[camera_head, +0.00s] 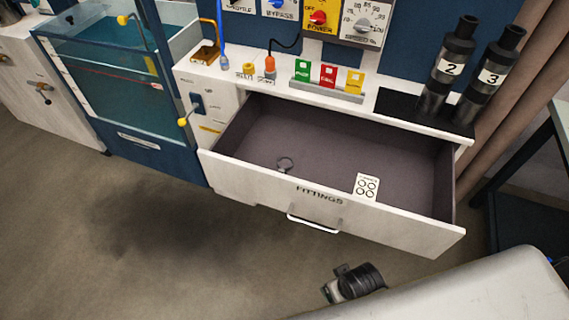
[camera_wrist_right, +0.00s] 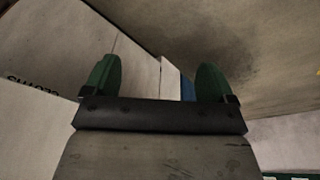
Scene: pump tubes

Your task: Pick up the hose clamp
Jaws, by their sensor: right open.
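My left gripper is not in view.
Two black cylinders marked 2 (camera_head: 447,69) and 3 (camera_head: 489,75) stand on the counter behind. A glass tank (camera_head: 125,75) is at left. Most of the drawer floor is bare.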

